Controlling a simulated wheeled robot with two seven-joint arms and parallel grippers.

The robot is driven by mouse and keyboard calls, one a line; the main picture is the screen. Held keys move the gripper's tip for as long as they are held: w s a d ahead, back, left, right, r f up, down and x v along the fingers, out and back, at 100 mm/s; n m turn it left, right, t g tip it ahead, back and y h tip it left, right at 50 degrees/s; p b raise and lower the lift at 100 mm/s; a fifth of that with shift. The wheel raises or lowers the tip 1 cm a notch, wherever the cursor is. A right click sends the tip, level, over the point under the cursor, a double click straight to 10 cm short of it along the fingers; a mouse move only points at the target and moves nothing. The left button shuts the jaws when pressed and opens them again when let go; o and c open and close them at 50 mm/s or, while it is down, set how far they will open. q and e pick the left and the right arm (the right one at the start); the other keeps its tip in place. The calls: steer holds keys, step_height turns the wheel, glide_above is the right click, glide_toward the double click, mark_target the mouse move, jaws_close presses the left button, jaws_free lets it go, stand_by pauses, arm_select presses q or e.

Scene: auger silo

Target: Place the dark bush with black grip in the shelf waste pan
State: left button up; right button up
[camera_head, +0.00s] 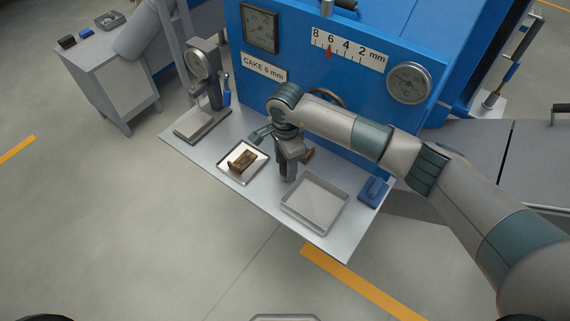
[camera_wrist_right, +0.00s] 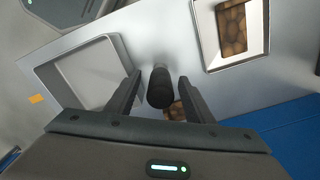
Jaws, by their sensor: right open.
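My right gripper (camera_head: 287,175) points down over the shelf, between the two trays. In the right wrist view its open fingers (camera_wrist_right: 159,82) stand on either side of a dark cylinder, which looks like the black grip (camera_wrist_right: 160,88) of the bush. I cannot tell whether the fingers touch it. A brown patch (camera_wrist_right: 176,111) shows just beside the grip. In the head view the gripper hides most of this, with a brown bit (camera_head: 307,155) behind it. The empty, shallow grey pan (camera_head: 315,203), likely the waste pan, lies to the right; it also shows in the wrist view (camera_wrist_right: 55,75). My left gripper is out of view.
A smaller tray (camera_head: 229,171) with a brown cake piece (camera_head: 242,161) lies left of my gripper. A dial scale (camera_head: 198,66) stands at the shelf's left end. A blue object (camera_head: 373,191) sits right of the pan. The blue machine wall (camera_head: 300,85) rises behind.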

steer(key=shift+f, duration=0.25)
steer(key=c, duration=1.2)
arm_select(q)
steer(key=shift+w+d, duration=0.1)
arm_select(e)
steer(key=shift+r, duration=0.15)
steer(key=shift+r+b, duration=0.3)
steer(key=shift+r, duration=0.2)
steer(key=shift+r+b, duration=0.35)
steer(key=shift+r, duration=0.6)
step_height(320, 180, up, 6)
steer(key=shift+f+b, duration=0.2)
steer(key=shift+b, duration=0.7)
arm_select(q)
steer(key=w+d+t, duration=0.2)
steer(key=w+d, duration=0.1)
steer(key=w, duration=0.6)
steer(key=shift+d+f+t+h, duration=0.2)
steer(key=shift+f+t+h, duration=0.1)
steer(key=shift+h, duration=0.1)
arm_select(e)
steer(key=shift+r, duration=0.7)
